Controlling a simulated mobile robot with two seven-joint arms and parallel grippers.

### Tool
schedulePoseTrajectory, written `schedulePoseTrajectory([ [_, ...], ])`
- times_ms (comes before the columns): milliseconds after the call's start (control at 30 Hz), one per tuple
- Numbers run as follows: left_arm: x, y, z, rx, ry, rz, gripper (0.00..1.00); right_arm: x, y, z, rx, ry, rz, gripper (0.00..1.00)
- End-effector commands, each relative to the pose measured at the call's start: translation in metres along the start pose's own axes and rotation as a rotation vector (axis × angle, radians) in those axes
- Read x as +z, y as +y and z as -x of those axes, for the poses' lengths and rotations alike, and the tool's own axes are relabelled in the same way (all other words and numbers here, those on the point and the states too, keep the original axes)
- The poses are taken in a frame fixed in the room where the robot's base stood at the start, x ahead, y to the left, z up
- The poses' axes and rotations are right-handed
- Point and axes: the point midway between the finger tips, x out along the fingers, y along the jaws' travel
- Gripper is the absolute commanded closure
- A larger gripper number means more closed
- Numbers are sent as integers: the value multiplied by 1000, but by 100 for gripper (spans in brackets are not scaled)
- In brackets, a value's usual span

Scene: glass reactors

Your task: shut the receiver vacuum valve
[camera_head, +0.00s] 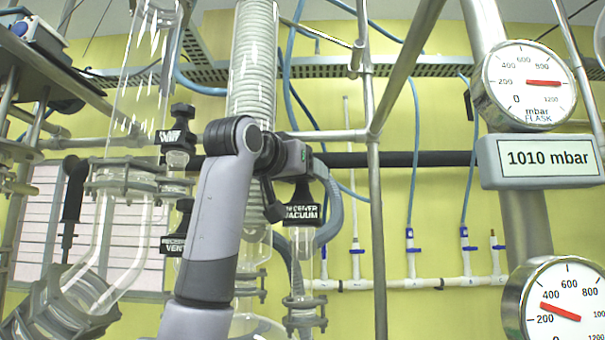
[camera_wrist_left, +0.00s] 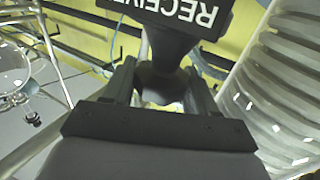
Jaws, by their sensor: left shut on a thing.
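The receiver vacuum valve (camera_head: 302,213) has a black handle with a white-lettered label, on a glass tube at the middle of the head view. In the left wrist view its black handle (camera_wrist_left: 165,50) shows close up, with part of the label upside down at the top. My left gripper (camera_head: 299,172) reaches it from the left and above in the head view. In the left wrist view my left gripper (camera_wrist_left: 160,80) has one finger on each side of the handle's narrow part and is shut on it. My right gripper is in neither view.
The black receiver vent valve (camera_head: 176,228) is left of my arm, with another black valve (camera_head: 178,138) above it. A glass coil condenser (camera_head: 252,65) stands behind my arm. Steel rods (camera_head: 375,200) rise just right of the valve. The upper gauge's display (camera_head: 540,158) reads 1010 mbar.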

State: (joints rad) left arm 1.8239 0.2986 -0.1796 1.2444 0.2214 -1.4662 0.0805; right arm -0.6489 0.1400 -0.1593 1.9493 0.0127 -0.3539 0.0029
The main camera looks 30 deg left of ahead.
Motion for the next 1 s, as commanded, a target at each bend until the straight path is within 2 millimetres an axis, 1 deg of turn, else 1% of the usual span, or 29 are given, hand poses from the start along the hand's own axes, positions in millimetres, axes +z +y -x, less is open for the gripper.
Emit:
schedulePoseTrajectory([
  [300, 0, 0, 0, 88, 0, -1, 73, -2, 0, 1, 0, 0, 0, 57],
  [733, 0, 0, 0, 94, -1, -1, 73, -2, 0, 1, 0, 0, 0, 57],
  [767, 0, 0, 0, 94, -1, -1, 33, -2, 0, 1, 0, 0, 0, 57],
  [800, 0, 0, 0, 94, -1, -1, 22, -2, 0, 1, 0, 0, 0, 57],
  [1000, 0, 0, 0, 94, -1, -1, 22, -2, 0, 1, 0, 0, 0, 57],
])
